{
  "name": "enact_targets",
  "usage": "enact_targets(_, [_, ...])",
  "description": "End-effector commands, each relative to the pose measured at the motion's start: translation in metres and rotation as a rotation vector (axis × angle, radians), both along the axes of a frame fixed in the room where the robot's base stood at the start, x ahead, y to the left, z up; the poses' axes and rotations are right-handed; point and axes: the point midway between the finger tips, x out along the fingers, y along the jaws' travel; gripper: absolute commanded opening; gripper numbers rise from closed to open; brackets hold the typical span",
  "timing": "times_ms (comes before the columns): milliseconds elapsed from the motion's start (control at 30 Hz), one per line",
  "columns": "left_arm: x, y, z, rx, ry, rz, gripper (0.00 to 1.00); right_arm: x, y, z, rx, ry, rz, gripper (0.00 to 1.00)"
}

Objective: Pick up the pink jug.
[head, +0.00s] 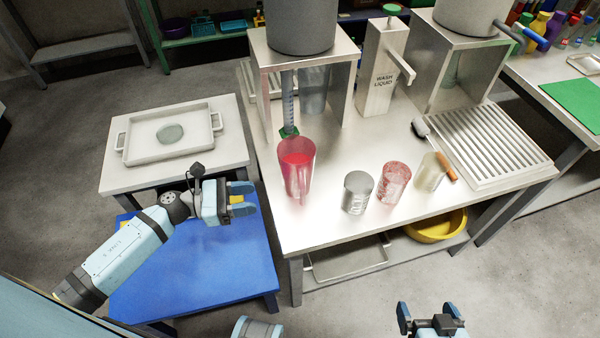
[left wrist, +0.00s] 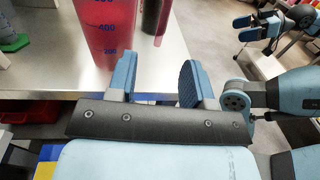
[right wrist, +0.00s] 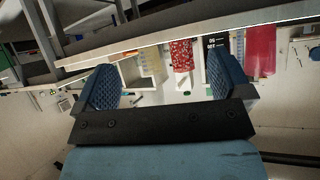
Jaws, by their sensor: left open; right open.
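The pink jug (head: 297,172) stands upright near the left front edge of the steel table, tapering towards its base. In the left wrist view the jug (left wrist: 104,36), with volume marks, stands just beyond the left finger. My left gripper (head: 252,198) is open and empty, left of the jug and apart from it, over the blue table. Its fingers show in the left wrist view (left wrist: 156,72). My right gripper (head: 427,312) is open and empty, in front of the steel table at the bottom of the head view. The jug also shows in the right wrist view (right wrist: 261,50).
Right of the jug stand a grey beaker (head: 358,193), a red-patterned beaker (head: 394,184) and a pale beaker (head: 429,174). A green-based measuring cylinder (head: 288,105) is close behind the jug. A brush (head: 436,148) lies by the drain rack (head: 487,143). A tray (head: 140,150) is on the left table.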

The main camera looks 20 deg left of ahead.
Motion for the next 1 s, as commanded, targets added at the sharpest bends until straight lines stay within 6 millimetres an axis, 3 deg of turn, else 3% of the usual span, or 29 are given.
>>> enact_targets(300, [0.029, -0.054, 0.002, -0.006, 0.001, 0.001, 0.47, -0.001, -0.001, 0.000, -0.003, 0.012, -0.001, 0.96])
enact_targets(633, [0.039, -0.076, 0.001, -0.006, 0.003, 0.002, 0.47, -0.003, -0.002, -0.004, -0.004, 0.021, -0.001, 0.96])
enact_targets(1000, [0.058, -0.116, 0.000, -0.005, 0.003, 0.003, 0.47, -0.002, -0.002, 0.002, 0.001, 0.019, -0.004, 0.96])
